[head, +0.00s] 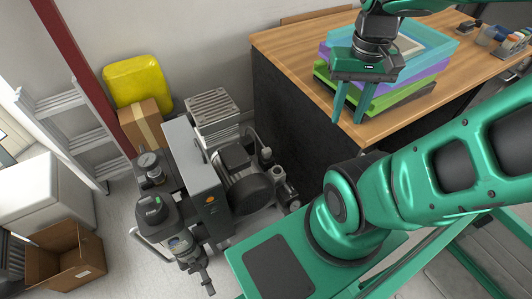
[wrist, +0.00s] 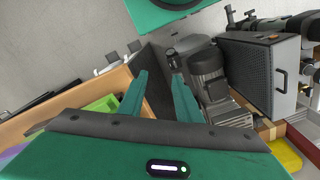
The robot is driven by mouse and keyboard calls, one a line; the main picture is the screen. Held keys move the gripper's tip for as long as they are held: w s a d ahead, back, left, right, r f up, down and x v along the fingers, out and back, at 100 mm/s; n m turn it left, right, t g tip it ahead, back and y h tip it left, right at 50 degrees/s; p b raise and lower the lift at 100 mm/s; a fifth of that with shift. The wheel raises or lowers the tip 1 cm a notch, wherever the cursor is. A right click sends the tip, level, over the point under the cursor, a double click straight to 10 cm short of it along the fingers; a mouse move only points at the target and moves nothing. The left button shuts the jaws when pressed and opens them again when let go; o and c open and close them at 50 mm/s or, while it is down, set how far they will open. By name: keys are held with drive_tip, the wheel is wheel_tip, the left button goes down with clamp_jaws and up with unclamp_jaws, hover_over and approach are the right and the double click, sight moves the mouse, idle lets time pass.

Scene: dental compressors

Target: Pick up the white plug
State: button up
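My gripper (head: 347,118) is open and empty, its two green fingers apart and pointing down by the front edge of the wooden table. In the wrist view the open gripper (wrist: 160,75) also has nothing between its fingertips. No object shows clearly as the white plug. In the wrist view a small white piece (wrist: 112,57) and others like it sit along the far side of the table edge, beyond the fingers. They are too small to tell whether one is the plug. My arm covers part of the table in the head view.
The wooden table (head: 290,42) holds stacked blue, purple and green trays (head: 432,40) beside my gripper. A compressor (head: 244,180) and a grey cabinet unit (head: 196,165) stand on the floor to the left. An open cardboard box (head: 65,255) lies at lower left.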

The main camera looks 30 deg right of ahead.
drive_tip(key=shift+o, duration=1.4)
drive_tip(key=shift+s+r, duration=0.15)
drive_tip(key=shift+s, duration=0.05)
drive_tip(key=w+a+n+t, duration=0.2)
drive_tip(key=w+a+n, duration=0.15)
drive_tip(key=w, duration=0.45)
drive_tip(key=w+a+n+t, duration=0.1)
drive_tip(key=w+a+n, duration=0.25)
drive_tip(key=w, duration=0.35)
drive_tip(key=n+g, duration=0.3)
drive_tip(key=n, duration=1.4)
hover_over(266, 150)
wheel_tip(266, 150, down, 37)
wheel_tip(266, 150, down, 5)
drive_tip(key=shift+s+a+f, duration=0.1)
drive_tip(key=shift+f, duration=0.1)
drive_tip(key=shift+d+f, duration=0.15)
drive_tip(key=shift+f, duration=1.35)
drive_tip(key=shift+d+f, duration=0.1)
drive_tip(key=shift+f, duration=1.35)
